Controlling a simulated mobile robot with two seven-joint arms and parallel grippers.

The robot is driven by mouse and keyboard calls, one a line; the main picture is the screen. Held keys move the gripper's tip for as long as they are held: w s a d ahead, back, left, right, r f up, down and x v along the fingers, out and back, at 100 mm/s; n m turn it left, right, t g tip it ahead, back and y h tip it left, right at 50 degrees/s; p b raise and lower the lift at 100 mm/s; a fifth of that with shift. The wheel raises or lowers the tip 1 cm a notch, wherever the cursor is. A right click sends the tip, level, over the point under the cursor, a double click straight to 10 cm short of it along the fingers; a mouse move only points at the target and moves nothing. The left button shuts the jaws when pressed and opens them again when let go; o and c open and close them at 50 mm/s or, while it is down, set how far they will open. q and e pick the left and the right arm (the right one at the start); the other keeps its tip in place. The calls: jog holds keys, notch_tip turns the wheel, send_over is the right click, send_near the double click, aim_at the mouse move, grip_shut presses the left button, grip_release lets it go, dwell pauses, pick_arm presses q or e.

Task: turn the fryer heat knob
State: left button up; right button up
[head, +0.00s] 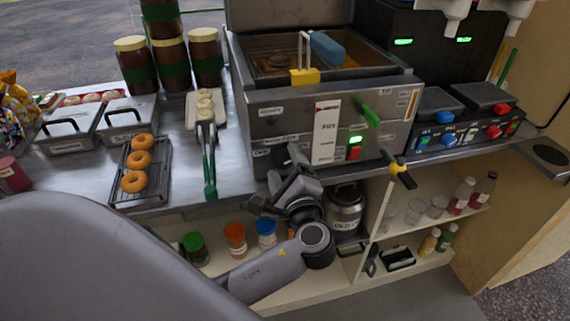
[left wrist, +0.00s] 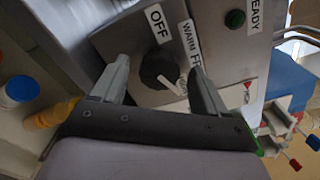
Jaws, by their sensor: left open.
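The fryer (head: 285,112) is a steel box in the middle of the head view. Its heat knob (left wrist: 158,66) shows in the left wrist view as a dark round knob with a white pointer, beside OFF, WARM and partly hidden FRY labels. The pointer slants to the lower right of that picture. My left gripper (head: 284,170) is open at the fryer's lower left front. In the wrist view its two fingers stand on either side of the knob; contact cannot be told. In the head view the gripper largely hides the knob. My right gripper is not in view.
Green-handled tongs (head: 208,165) and a doughnut rack (head: 118,190) lie to the left. Below are a shelf with coloured-lid jars (head: 235,238) and a metal can (head: 345,207).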

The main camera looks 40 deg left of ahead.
pick_arm(q)
jog(key=shift+w+a, duration=0.15)
jog(key=shift+a, duration=0.05)
jog(key=c, duration=1.1)
jog(key=shift+f+n, duration=0.1)
jog(key=shift+n, duration=0.2)
jog(key=shift+f+n+b, duration=0.1)
jog(key=shift+n+b, duration=0.7)
jog(key=shift+b, duration=0.1)
jog(key=shift+o, duration=0.2)
jog(key=n+b, duration=0.3)
jog(key=n, duration=0.1)
jog(key=shift+f, duration=0.1)
jog(key=shift+n+b, duration=1.1)
jog(key=shift+n, duration=0.1)
